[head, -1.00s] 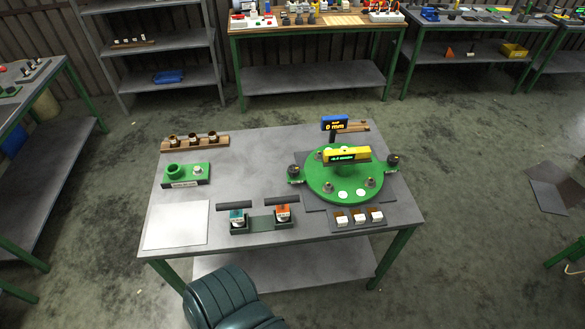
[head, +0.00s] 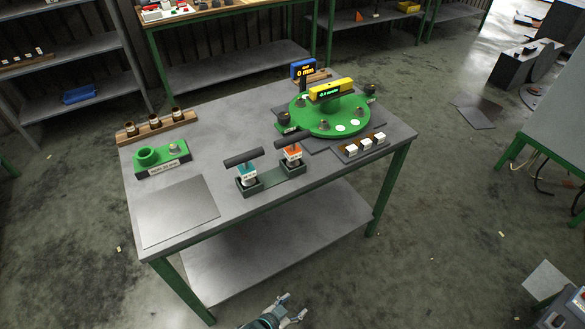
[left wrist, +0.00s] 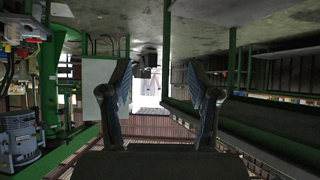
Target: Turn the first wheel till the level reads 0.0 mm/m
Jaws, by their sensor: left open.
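A yellow level (head: 331,90) with a small green readout lies across the top of the round green plate (head: 352,127) on the table; its digits are too small to read surely. Dark round wheels stand at the plate's rim, one on the left (head: 284,118) and one on the right (head: 371,90). I cannot tell which is the first wheel. My left gripper (head: 293,307) is open and empty, low in front of the table and well apart from the plate. Its spread fingers also show in the left wrist view (left wrist: 160,88). My right gripper is not in view.
The front left corner holds a flat grey sheet (head: 179,210).

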